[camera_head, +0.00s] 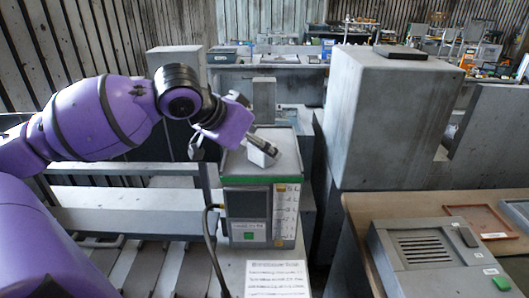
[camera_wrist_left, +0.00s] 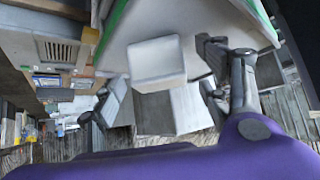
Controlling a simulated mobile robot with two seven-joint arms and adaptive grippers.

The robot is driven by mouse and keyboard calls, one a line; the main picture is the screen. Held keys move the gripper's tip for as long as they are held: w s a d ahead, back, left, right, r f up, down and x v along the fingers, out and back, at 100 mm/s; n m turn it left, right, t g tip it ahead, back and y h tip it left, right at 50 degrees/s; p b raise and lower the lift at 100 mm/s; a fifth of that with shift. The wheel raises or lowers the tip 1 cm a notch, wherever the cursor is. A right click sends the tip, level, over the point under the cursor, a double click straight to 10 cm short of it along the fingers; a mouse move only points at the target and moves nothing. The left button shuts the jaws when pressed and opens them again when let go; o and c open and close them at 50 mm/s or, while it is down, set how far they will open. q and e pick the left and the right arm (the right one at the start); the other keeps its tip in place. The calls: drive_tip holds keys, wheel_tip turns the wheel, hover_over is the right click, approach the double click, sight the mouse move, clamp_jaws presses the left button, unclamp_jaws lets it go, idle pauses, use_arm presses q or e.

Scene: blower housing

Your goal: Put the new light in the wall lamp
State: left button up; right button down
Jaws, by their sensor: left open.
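My left gripper (camera_head: 256,140) reaches in from the left over the grey top of a box-shaped unit (camera_head: 259,187) with a green band. In the left wrist view my gripper (camera_wrist_left: 155,92) is open, its two dark fingers apart. A small pale block (camera_wrist_left: 157,60) shows ahead of the fingers, against the light top with green edges. The pale block (camera_head: 262,155) also shows at my gripper in the head view; I cannot tell whether a finger touches it. I cannot tell for sure which thing is the light or the wall lamp. My right gripper is not in view.
A tall grey block (camera_head: 385,120) stands right of the unit. A grey panel with a vent (camera_head: 440,255) lies on the wooden bench at right, beside a brown tray (camera_head: 470,222). A dark cable (camera_head: 212,240) hangs left of the unit. A printed sheet (camera_head: 277,278) is in front.

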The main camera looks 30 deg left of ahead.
use_arm(q)
drive_tip(key=shift+w+f, duration=0.2)
drive_tip(key=shift+f, duration=0.05)
drive_tip(key=shift+s+r, duration=0.1)
drive_tip(key=shift+r, duration=0.05)
drive_tip(key=shift+d, duration=0.1)
drive_tip(key=shift+c, duration=1)
drive_tip(key=c, duration=1.1)
drive_tip(key=shift+c, duration=0.5)
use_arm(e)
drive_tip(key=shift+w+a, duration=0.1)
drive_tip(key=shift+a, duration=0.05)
